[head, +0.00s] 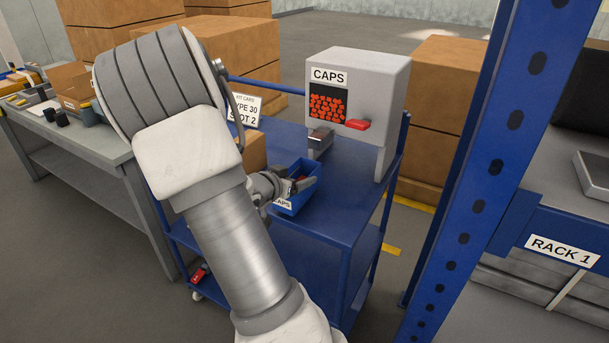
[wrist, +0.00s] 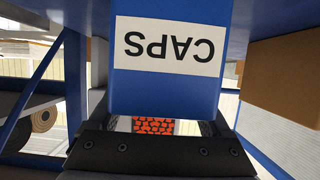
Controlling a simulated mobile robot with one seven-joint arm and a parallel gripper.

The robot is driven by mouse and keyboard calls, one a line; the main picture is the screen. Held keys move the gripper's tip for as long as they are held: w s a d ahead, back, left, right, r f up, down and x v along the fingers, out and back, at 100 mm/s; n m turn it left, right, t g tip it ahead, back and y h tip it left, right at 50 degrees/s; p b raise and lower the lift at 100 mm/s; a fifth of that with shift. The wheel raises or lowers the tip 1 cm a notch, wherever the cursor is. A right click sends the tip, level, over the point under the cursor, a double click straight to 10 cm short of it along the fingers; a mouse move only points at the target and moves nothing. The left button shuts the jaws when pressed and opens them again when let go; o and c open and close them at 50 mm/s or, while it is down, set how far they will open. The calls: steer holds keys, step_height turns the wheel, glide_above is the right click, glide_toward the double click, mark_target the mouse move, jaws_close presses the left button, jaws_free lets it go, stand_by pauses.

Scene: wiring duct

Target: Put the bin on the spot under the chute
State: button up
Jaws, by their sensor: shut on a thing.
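The blue bin (head: 302,195) with a CAPS label is over the blue cart's top (head: 343,205), in front of and a little left of the chute. It looks upright, with some dark and red contents; I cannot tell whether it touches the cart top. My gripper (head: 275,187) is shut on the bin's near side. In the wrist view the bin (wrist: 175,90) fills the middle, its label upside down, above my gripper's dark jaws (wrist: 158,140). The grey CAPS dispenser (head: 375,85) stands behind, with red caps in its window and a metal chute (head: 320,138). The spot below the chute is mostly hidden by the bin.
A cardboard box (head: 252,150) and a kit card sign (head: 245,106) stand left of the bin on the cart. A blue rack post (head: 458,180) rises at the right. A grey workbench (head: 80,150) stands at the left. The cart top's front right is clear.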

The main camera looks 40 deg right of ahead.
mark_target(311, 171)
steer(key=d, duration=0.3)
steer(key=shift+w, duration=0.35)
steer(key=shift+w+d+f+b, duration=0.1)
steer(key=shift+d+f+b, duration=0.15)
steer(key=shift+f, duration=0.2)
steer(key=shift+w+d+f+b, duration=0.1)
steer(key=shift+d+f+b, duration=0.15)
steer(key=shift+f, duration=0.15)
steer(key=shift+a+r, duration=0.1)
